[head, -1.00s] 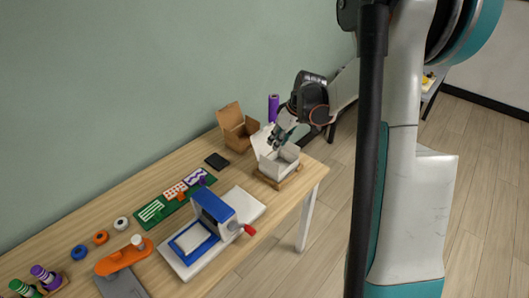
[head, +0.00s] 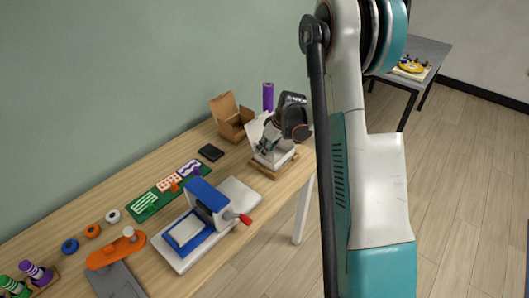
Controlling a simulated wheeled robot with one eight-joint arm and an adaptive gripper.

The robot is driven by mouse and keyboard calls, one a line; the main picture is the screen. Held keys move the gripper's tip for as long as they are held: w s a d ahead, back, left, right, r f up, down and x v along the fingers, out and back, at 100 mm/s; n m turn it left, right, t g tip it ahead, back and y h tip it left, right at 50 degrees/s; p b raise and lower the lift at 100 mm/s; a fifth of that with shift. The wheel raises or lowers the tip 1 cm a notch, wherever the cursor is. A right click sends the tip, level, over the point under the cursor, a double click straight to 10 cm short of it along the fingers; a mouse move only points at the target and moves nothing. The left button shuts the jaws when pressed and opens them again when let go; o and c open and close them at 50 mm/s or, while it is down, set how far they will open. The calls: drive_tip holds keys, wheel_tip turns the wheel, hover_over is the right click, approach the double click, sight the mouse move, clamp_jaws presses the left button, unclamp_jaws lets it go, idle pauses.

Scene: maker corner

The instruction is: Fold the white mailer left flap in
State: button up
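The white mailer (head: 279,160) stands at the far right end of the wooden table, on a small brown wooden base. A raised white flap (head: 254,129) shows on its left side. My gripper (head: 262,150) is over the mailer's left part, close to the raised flap, pointing down. The fingers are small and dark here, and I cannot tell whether they touch the flap or are open or shut. My gripper and wrist hide much of the mailer's inside and its back.
An open brown cardboard box (head: 231,118) stands behind the mailer, with a purple roll (head: 268,96) beside it. A black flat item (head: 211,152) lies left of the mailer. A blue and white press (head: 207,212) with a red-tipped handle stands nearer. Bare table (head: 245,172) lies between.

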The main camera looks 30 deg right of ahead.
drive_tip(key=shift+w+a+f, duration=0.15)
drive_tip(key=shift+w+f, duration=0.05)
drive_tip(key=shift+f, duration=0.4)
clamp_jaws()
